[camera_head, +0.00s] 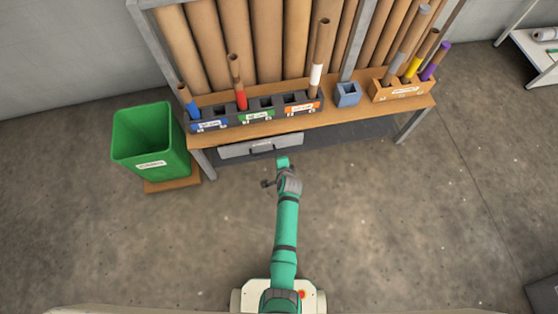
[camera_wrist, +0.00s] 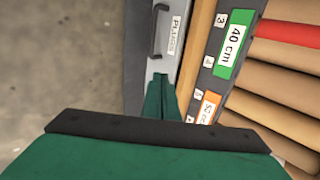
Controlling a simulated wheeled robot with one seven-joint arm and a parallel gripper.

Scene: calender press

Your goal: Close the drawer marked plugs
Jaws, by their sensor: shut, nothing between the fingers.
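The drawer marked plugs has a light grey front (camera_head: 232,151) below the bench's front edge in the head view. In the wrist view its front (camera_wrist: 172,66) carries a "PLUGS" label (camera_wrist: 175,35) and a dark bar handle (camera_wrist: 158,32). The front lies close alongside the wooden bench edge; I cannot tell whether it is fully in. My gripper (camera_head: 283,162) is shut and empty, just in front of the drawer's right part. In the wrist view its green fingers (camera_wrist: 161,97) are together by the drawer front, past the handle's end. Whether they touch it is unclear.
The wooden bench (camera_head: 350,116) carries labelled tube racks, a blue box (camera_head: 347,94) and an orange-brown tube holder (camera_head: 402,90). A green bin (camera_head: 151,142) stands left of the bench. The floor (camera_head: 400,220) to the right of my arm is clear.

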